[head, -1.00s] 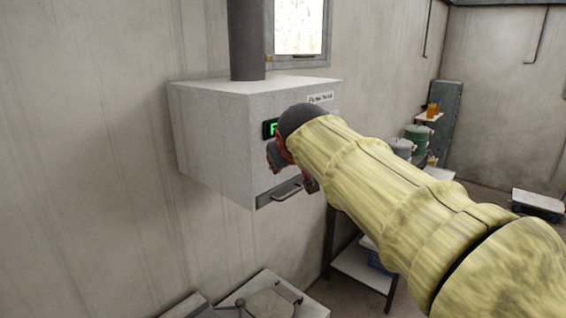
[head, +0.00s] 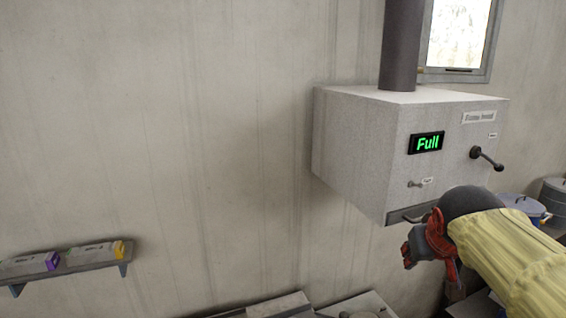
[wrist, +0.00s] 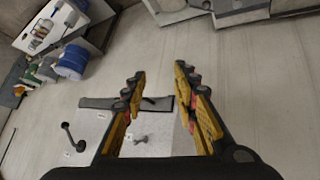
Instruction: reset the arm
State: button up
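My gripper (head: 430,246) is at the end of my yellow-sleeved arm, at the lower right of the head view, in front of the lower part of a white wall box. In the wrist view my gripper (wrist: 158,82) has its two fingers spread apart, with nothing between them. The box, a fume hood (head: 352,150), carries a green "Full" display (head: 427,143), a black lever (head: 486,158) and a small knob (head: 417,184). The box also shows beyond the fingers in the wrist view (wrist: 160,145). Its lower handle (head: 408,216) is partly hidden by my gripper.
A grey duct (head: 402,45) rises from the box beside a window (head: 457,40). A small shelf (head: 85,262) with two labelled blocks is on the wall at left. Bins (head: 522,206) stand at the right. Grey equipment (head: 275,306) lies below. The wall between is bare.

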jog(key=s+a+f+y+b, duration=0.1)
jog(key=s+a+f+b, duration=0.2)
jog(key=f, duration=0.9)
jog(key=s+a+f+g+y+b, duration=0.1)
jog(key=s+a+f+b, duration=0.3)
jog(key=s+f+b, duration=0.6)
jog(key=s+a+f+g+b, duration=0.1)
jog(key=s+a+f+b, duration=0.3)
jog(key=f, duration=1.2)
jog(key=s+b, duration=0.3)
jog(key=b, duration=0.3)
jog(key=shift+s+a+n+y, duration=0.2)
jog(key=shift+n+y, duration=0.1)
jog(key=shift+y, duration=0.1)
jog(key=shift+o, duration=0.2)
